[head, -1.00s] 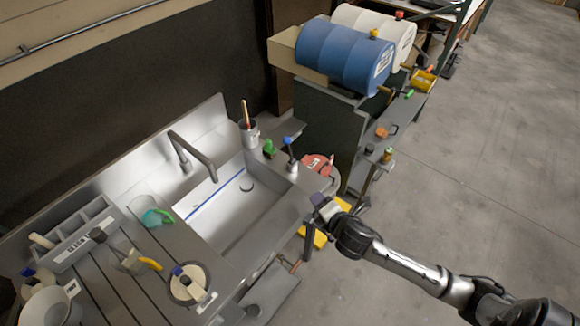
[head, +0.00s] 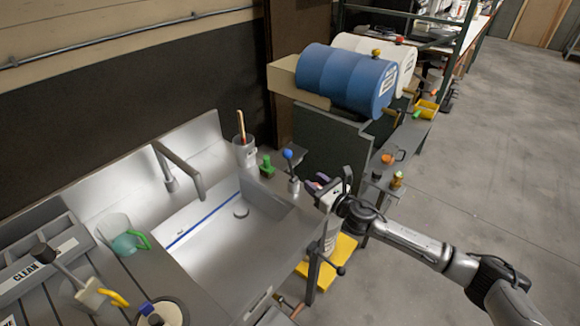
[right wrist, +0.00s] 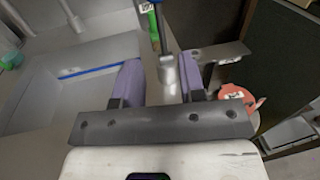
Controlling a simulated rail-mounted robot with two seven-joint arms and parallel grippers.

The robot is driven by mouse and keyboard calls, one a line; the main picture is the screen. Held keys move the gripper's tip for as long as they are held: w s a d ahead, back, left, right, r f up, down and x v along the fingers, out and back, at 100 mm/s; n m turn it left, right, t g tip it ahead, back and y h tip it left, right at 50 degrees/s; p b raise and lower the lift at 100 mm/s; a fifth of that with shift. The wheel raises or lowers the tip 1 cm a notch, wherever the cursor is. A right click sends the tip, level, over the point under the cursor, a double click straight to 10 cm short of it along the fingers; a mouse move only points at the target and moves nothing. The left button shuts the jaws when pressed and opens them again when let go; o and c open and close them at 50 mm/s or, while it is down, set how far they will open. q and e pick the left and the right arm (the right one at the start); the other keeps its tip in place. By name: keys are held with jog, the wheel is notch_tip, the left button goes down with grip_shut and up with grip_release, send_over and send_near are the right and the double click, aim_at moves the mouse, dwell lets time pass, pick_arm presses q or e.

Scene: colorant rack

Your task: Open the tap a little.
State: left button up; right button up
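The sink's grey metal spout (head: 182,165) arches over the white basin (head: 235,232). A short metal post with a dark lever and a blue ball (head: 288,154) stands on the counter at the basin's right end. My right gripper (head: 321,184) is just right of this lever. In the right wrist view, its two purple fingers (right wrist: 160,78) are apart. The lever's silver post (right wrist: 168,72) appears between and slightly beyond them; I cannot tell whether they touch it. The lever's top is cut off in that view. My left gripper is not in view.
A green-topped item (head: 266,166) and a cup with a brush (head: 244,152) stand close behind the lever. A blue drum (head: 345,80) lies on a stand behind.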

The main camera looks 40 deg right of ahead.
aim_at(290, 164)
jog(key=w+b, duration=0.1)
jog(key=w, duration=1)
jog(key=shift+w+a, duration=0.15)
jog(key=shift+w, duration=0.2)
grip_shut()
